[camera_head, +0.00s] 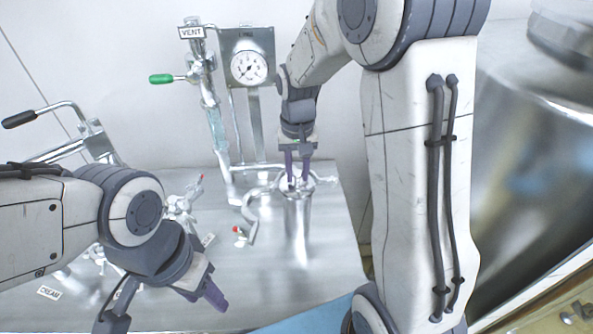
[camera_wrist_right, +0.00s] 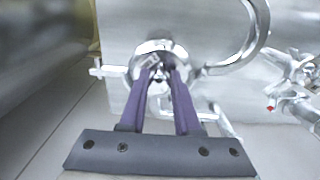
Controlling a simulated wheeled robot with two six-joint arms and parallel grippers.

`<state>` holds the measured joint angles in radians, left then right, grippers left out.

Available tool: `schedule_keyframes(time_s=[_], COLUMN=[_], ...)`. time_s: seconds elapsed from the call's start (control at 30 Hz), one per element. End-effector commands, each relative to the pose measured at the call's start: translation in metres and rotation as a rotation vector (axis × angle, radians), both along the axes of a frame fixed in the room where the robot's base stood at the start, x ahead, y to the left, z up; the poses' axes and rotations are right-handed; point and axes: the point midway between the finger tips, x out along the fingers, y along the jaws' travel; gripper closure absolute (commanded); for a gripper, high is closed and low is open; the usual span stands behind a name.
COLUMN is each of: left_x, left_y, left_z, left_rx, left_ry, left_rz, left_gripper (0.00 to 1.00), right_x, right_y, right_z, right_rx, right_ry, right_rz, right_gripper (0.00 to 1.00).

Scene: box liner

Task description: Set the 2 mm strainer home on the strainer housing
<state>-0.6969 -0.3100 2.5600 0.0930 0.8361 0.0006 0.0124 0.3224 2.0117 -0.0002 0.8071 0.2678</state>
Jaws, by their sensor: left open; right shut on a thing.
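The strainer housing (camera_head: 299,228) is a shiny upright metal cylinder on the bench, with its round top opening also in the right wrist view (camera_wrist_right: 158,47). My right gripper (camera_head: 299,181) points down with its purple fingertips at the mouth of the housing. In the right wrist view (camera_wrist_right: 161,74) the fingers are shut on a small shiny metal part at that mouth, taken to be the strainer. It is mostly hidden by the fingers, so its mesh size and seating cannot be told. My left gripper (camera_head: 214,297) is open and empty, low over the bench and apart from the housing.
Behind are a pressure gauge (camera_head: 249,68) and a green-handled vent valve (camera_head: 162,79). A small red-tipped part (camera_head: 239,237) lies on the bench. A large steel tank (camera_head: 530,150) fills the right.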

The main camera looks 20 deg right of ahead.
Motion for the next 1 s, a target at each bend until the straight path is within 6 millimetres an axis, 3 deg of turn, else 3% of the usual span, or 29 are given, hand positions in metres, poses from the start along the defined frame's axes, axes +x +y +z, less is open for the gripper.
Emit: schedule_keyframes(time_s=[0.57,0.6,0.7,1.0], left_x=[0.0,0.0,0.0,0.0], left_y=[0.0,0.0,0.0,0.0], left_z=[-0.003,-0.003,-0.0027,-0.0032], left_rx=[0.0,0.0,0.0,0.0], left_ry=[0.0,0.0,0.0,0.0], left_rz=[0.0,0.0,0.0,0.0], left_gripper=[0.5,0.5,0.5,0.5], right_x=[0.0005,0.0005,0.0004,-0.0003], right_y=[0.0001,0.0001,0.0001,0.0001], right_z=[-0.005,-0.0051,-0.0049,-0.0054], right_rx=[-0.001,-0.001,-0.001,0.0], right_ry=[-0.002,-0.002,-0.002,0.001], right_rz=[0.0,0.0,0.0,0.0], right_gripper=[1.0,0.65,0.34,0.34])
